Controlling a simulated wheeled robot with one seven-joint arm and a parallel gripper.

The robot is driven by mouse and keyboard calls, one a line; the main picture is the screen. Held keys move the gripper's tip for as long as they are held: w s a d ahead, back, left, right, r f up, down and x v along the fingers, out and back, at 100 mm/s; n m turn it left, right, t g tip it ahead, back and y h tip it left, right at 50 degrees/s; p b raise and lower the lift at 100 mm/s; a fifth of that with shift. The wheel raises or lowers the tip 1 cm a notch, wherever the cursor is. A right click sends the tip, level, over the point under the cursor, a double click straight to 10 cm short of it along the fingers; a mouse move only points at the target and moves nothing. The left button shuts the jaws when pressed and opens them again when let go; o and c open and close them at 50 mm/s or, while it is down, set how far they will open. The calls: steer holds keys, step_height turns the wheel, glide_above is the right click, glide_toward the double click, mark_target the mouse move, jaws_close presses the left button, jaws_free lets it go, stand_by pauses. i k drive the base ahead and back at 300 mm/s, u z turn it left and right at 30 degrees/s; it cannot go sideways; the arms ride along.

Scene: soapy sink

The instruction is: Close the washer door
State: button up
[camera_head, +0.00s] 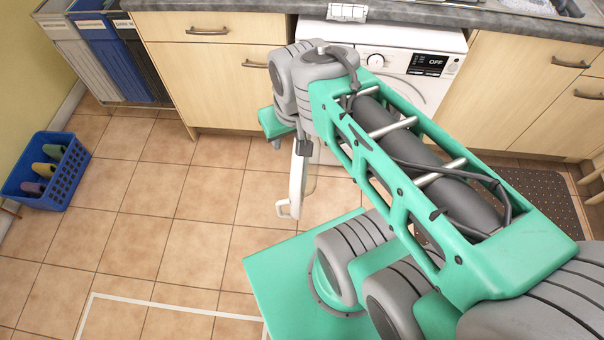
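The white washer (400,38) stands under the counter at the top, behind my arm. Its panel reads OFF, and my arm hides much of its front. The washer door (296,182) is open. It shows nearly edge-on as a narrow white piece reaching out from the washer's left side, with a hook-shaped part at its near end. My gripper (274,125) is around the far end of my arm, just left of the door's washer end. Its fingers are hidden or too small to make out, so I cannot tell its opening or whether it touches the door.
Wooden cabinets (205,85) flank the washer under the grey counter (235,5). Blue and grey bins (115,55) stand at top left. A dark mat (545,200) lies at right. The tiled floor left of the door is clear.

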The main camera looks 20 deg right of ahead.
mark_target(299, 165)
steer(key=u, duration=1.6)
steer(key=i, duration=1.05)
steer(key=z, duration=3.1)
steer(key=k, duration=0.5)
steer(key=u, duration=1.05)
steer(key=i, duration=0.25)
steer(key=u, duration=0.95)
